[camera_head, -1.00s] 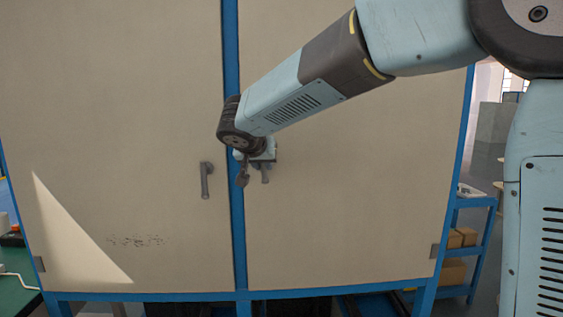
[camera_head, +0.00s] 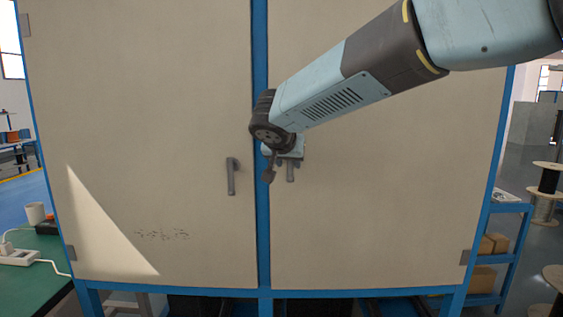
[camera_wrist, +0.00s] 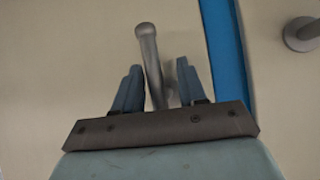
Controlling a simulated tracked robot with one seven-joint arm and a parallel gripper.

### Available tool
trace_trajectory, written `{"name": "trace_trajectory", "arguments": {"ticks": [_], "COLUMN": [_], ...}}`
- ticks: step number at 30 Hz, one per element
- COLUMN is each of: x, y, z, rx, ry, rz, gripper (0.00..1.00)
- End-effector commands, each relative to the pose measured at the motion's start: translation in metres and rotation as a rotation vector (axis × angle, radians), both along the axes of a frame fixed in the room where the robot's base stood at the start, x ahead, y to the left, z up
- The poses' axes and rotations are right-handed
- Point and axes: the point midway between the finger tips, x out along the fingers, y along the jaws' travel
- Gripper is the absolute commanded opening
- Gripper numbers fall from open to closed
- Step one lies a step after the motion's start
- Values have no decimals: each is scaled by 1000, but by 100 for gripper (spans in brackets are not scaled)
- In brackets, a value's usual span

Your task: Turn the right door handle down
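The right door handle (camera_head: 291,172) is a grey lever on the right door, just right of the blue centre post. It hangs straight down in the head view, its upper part hidden by my gripper (camera_head: 281,160). In the wrist view, which looks turned over, the same handle (camera_wrist: 150,62) passes between the two fingers of my gripper (camera_wrist: 158,75). The fingers are apart, with a gap on either side of the handle, so the gripper is open around it.
The left door handle (camera_head: 232,176) hangs down left of the blue post (camera_head: 262,220). A blue shelf with boxes (camera_head: 490,245) stands right of the cabinet. A green table (camera_head: 35,275) stands at the left.

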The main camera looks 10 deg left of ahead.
Motion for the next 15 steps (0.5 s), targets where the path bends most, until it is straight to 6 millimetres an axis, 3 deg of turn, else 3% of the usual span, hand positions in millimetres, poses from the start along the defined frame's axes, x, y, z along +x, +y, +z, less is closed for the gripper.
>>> {"name": "trace_trajectory", "arguments": {"ticks": [9, 15], "x": [-1, -20], "y": [-2, -2], "z": [0, 14], "rx": [-2, -2], "ry": [3, 1], "rz": [-5, -3], "gripper": [43, 43]}}
